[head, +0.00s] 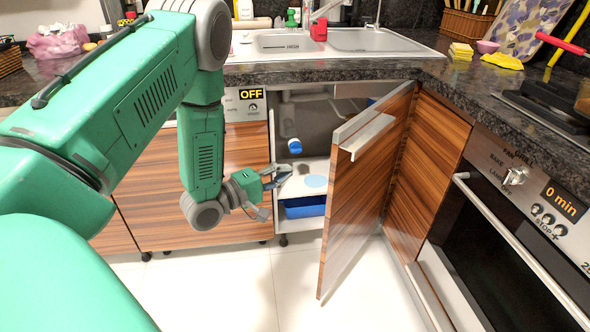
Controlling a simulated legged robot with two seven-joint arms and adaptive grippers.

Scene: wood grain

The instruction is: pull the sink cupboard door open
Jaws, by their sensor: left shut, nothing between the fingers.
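The sink cupboard door (354,196) is a wood-grain panel with a metal handle (367,136) along its top edge. It stands wide open, swung out to the right, with its edge toward me. My left gripper (287,174) is at the left side of the cupboard opening, apart from the door and its handle. Its fingers are small in view and hold nothing. The cupboard's white shelf (301,180), a blue bin (305,207) and a blue-and-white item (295,146) show inside. My right gripper is not in view.
The oven (500,235) with its bar handle stands at the right. The dark counter (330,71) with the sink (370,40) runs above the cupboard. A panel reading OFF (250,95) is left of the opening. White floor (230,285) in front is clear.

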